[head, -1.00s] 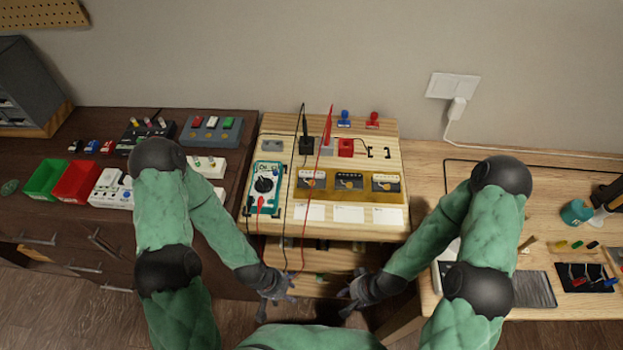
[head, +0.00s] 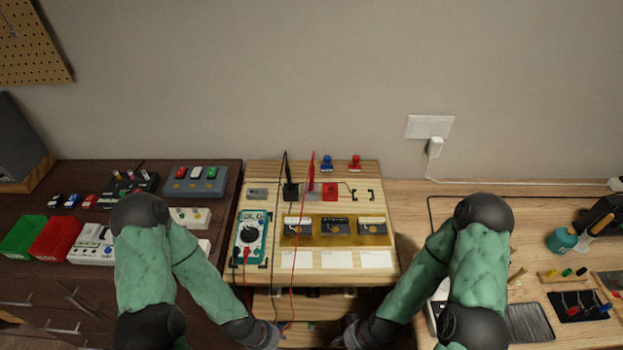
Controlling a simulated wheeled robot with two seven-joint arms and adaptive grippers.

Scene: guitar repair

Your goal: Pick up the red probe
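The teal multimeter (head: 250,236) lies at the board's left. My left gripper (head: 272,339) and my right gripper (head: 345,336) are low at the bottom edge, in front of the board and well away from the probe. Their fingers are mostly cut off, so their opening cannot be told.
Green (head: 22,236) and red bins (head: 56,238) and several pedals are on the dark bench at left. At right, the wooden bench holds a black tool mat (head: 577,305) and a teal bottle (head: 562,240).

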